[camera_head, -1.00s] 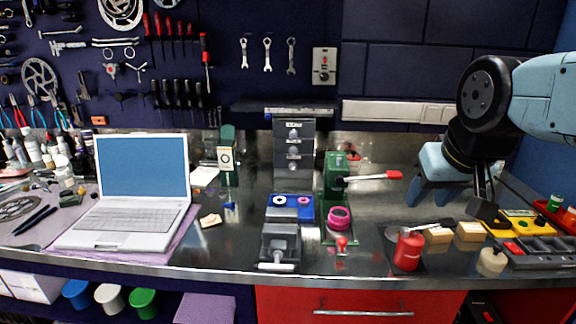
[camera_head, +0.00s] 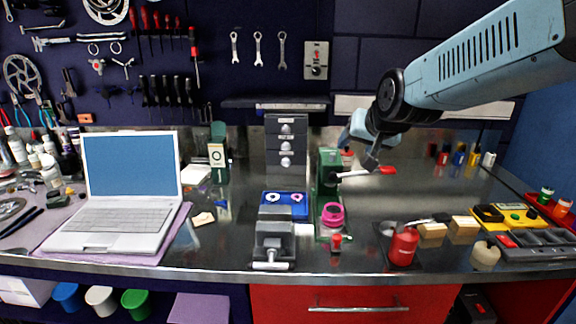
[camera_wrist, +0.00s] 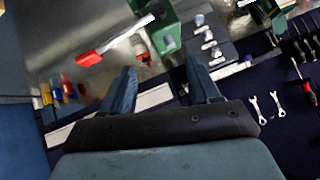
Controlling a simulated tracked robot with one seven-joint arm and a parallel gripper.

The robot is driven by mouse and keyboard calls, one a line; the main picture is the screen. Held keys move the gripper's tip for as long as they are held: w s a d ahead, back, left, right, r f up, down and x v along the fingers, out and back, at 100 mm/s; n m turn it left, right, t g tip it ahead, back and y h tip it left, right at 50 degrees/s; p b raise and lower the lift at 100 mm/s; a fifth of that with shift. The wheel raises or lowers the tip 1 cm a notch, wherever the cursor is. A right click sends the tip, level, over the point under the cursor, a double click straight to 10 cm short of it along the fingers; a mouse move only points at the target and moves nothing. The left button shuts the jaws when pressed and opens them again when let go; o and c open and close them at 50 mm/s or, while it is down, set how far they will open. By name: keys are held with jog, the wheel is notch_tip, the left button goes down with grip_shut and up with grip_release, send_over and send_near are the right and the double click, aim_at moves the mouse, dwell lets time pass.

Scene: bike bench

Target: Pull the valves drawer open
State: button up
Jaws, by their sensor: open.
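A small dark grey drawer unit (camera_head: 286,150) stands at the back of the bench, with several stacked drawers bearing pale labels and light knobs. The labels are too small to read, so I cannot tell which is the valves drawer. All the drawers look shut. In the wrist view the unit (camera_wrist: 208,40) lies beyond the fingers. My gripper (camera_head: 368,142) is in the air to the right of the unit, near the green tool, and apart from the unit. The wrist view shows my gripper's two fingers (camera_wrist: 161,88) spread, with nothing between them.
A green tool (camera_head: 328,170) with a red-tipped lever (camera_head: 388,170) stands right of the drawers. A blue tray (camera_head: 285,204) and a grey vise (camera_head: 274,240) are in front of them. A shelf (camera_head: 275,103) juts out above. A laptop (camera_head: 130,190) is at left.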

jog(key=w+a+f+m+t+y, duration=0.1)
jog(key=w+a+f+m+t, duration=0.1)
jog(key=w+a+f, duration=0.5)
jog(key=w+a+m+t, duration=0.25)
jog(key=w+a, duration=0.35)
jog(key=w, duration=0.5)
notch_tip(320, 180, down, 4)
jog(key=w+a, duration=0.2)
send_near(286, 164)
jog(key=shift+w+n+t, duration=0.25)
jog(key=shift+w, duration=0.5)
jog(key=shift+w+a+f, duration=0.1)
jog(key=shift+a+f, duration=0.1)
jog(key=shift+f, duration=0.3)
jog(key=shift+x, duration=3.55)
grip_shut()
